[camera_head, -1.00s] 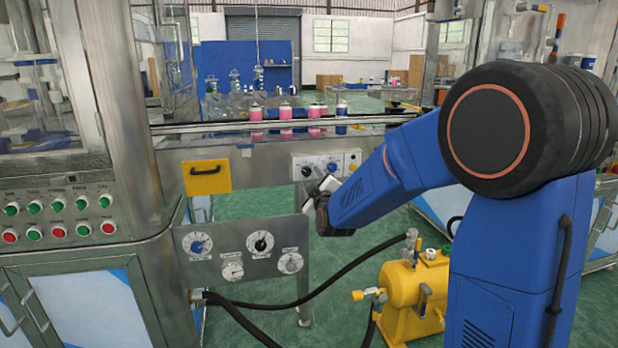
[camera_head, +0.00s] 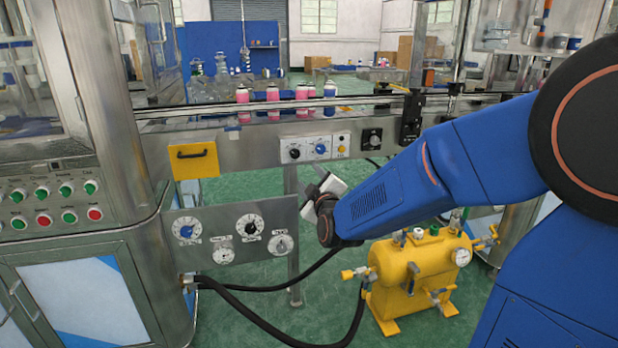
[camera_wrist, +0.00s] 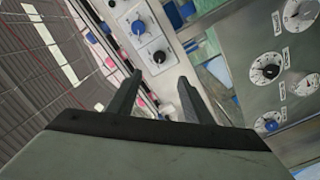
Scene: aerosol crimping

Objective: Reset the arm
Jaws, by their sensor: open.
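My blue arm (camera_head: 385,200) reaches in from the right in the head view, with its wrist in front of the steel machine. My gripper (camera_wrist: 160,95) shows in the wrist view with its two dark fingers apart and nothing between them. In the head view my gripper is small and partly hidden behind the wrist, so its fingers are not clear. The fingers point towards the knob panel (camera_wrist: 148,42) under the conveyor and touch nothing that I can see.
The dial plate (camera_head: 231,238) is left of my wrist. A yellow tank (camera_head: 415,270) with hoses stands below my forearm. Pink and blue cans (camera_head: 272,96) stand on the conveyor (camera_head: 200,122). A control cabinet (camera_head: 85,290) fills the left.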

